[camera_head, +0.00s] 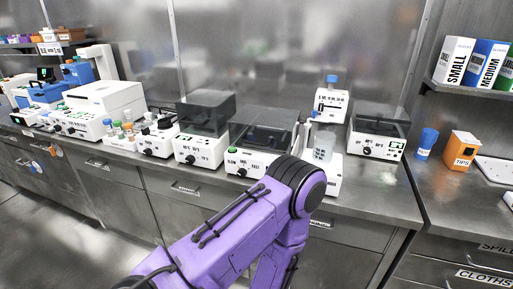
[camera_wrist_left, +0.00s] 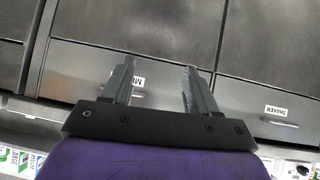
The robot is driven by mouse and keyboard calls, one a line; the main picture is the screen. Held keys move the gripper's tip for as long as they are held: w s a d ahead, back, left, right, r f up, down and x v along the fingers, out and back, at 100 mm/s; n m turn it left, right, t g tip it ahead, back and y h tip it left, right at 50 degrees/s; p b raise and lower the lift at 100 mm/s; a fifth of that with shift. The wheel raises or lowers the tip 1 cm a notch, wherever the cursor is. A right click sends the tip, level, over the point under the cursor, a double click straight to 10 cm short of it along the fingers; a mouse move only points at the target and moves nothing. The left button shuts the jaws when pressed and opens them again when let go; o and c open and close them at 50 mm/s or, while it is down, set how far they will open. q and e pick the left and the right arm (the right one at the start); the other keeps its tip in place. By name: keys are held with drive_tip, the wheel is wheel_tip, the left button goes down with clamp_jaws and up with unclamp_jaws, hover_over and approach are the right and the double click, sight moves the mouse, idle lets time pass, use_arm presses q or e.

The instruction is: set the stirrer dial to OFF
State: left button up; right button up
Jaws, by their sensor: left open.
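Several white bench devices with black dials stand in a row in the head view. One is a small low unit (camera_head: 157,139) with a black dial on its front, left of the dark-lidded boxes. Device labels are too small to read, so I cannot tell which is the stirrer or where its dial points. My purple left arm crosses the front of the bench in the head view, its gripper hidden there. In the left wrist view my left gripper (camera_wrist_left: 158,85) is open and empty, with drawer fronts behind its fingers. My right gripper is not in view.
Dark-lidded devices (camera_head: 205,147) and a taller white unit (camera_head: 331,104) stand along the steel bench. The wrist view shows a drawer labelled SHAKER (camera_wrist_left: 278,124). The bench's front strip (camera_head: 375,200) is clear.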

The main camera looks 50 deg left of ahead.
use_arm(q)
drive_tip(key=s+f+g, duration=0.2)
drive_tip(key=s+f, duration=0.2)
drive_tip(key=s, duration=0.3)
drive_tip(key=shift+s+f+g+h+b, duration=0.15)
drive_tip(key=shift+f+g+h+b, duration=0.15)
drive_tip(key=shift+g+h, duration=0.1)
drive_tip(key=s+f+g, duration=0.2)
drive_tip(key=s+g, duration=0.1)
drive_tip(key=s, duration=0.5)
drive_tip(key=shift+a, duration=0.1)
